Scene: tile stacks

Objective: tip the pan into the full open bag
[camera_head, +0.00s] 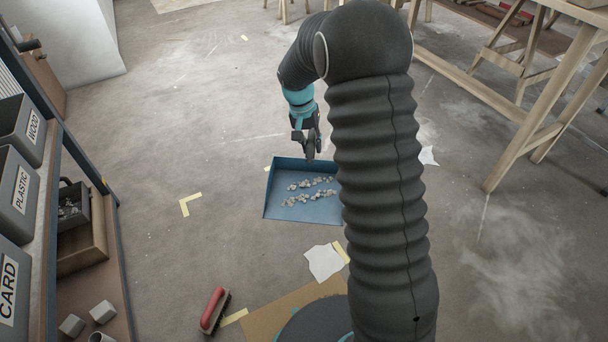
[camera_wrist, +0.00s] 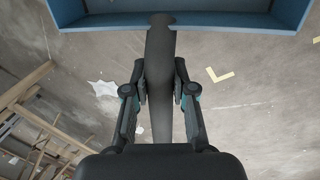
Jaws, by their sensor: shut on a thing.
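The pan (camera_head: 312,211) is a blue dustpan with rows of pale grey rubble (camera_head: 308,190) lying in it. It looks roughly level over the floor; I cannot tell how far above the floor it is. My gripper (camera_head: 311,143) is shut on the pan's dark handle. In the wrist view the handle (camera_wrist: 161,60) runs between the fingers (camera_wrist: 160,92), and the blue pan wall (camera_wrist: 110,20) spans the top. I see no full open bag in either view; my arm hides part of the floor on the right.
A shelf (camera_head: 82,165) with grey bins labelled WOOD, PLASTIC and CARD stands at left. A red brush (camera_head: 214,310) and paper scrap (camera_head: 323,261) lie on the floor. Wooden trestles (camera_head: 540,100) stand at right. Floor left of the pan is mostly clear.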

